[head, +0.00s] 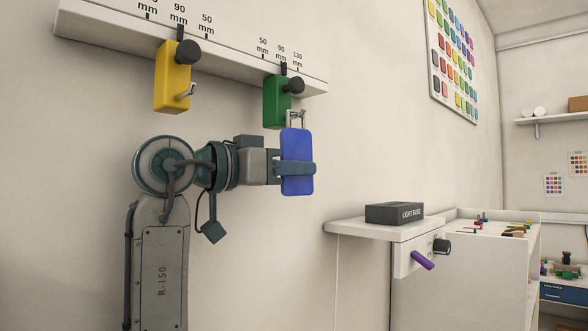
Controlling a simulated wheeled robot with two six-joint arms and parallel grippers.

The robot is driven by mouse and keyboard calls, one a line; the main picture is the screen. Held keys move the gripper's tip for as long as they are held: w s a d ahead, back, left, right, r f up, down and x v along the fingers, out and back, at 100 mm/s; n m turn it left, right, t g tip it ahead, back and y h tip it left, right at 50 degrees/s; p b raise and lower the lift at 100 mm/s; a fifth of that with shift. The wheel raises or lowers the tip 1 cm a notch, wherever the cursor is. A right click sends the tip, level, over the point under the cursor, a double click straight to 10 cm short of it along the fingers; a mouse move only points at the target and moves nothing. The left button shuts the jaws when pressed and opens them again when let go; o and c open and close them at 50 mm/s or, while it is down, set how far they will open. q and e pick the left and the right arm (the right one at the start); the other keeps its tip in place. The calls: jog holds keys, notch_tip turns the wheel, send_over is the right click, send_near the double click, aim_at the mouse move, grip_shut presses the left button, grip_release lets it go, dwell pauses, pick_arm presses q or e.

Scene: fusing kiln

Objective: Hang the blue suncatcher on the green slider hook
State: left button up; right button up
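The blue suncatcher (297,148) is a flat upright panel with rounded corners. The green slider (273,105) is just above and to the left, with a black knob. Its hook (301,113) overlaps the wire loop in the head view; I cannot tell whether the loop is around the hook or only in front of it.
The white rail (230,52) with millimetre marks carries the green slider and a yellow slider (171,85) with an empty hook. A shelf (370,229) with a black light base box (394,213) and a purple handle (423,260) is at the lower right. The wall between is bare.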

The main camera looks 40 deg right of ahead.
jog(key=shift+o, duration=0.3)
jog(key=o, duration=0.8)
jog(key=shift+c, duration=0.2)
jog(key=w+a+f+b, duration=0.1)
jog(key=a+b, duration=0.1)
jog(key=a, duration=0.5)
jog(key=shift+a, duration=0.2)
dwell(1.0)
jog(key=shift+f, duration=0.1)
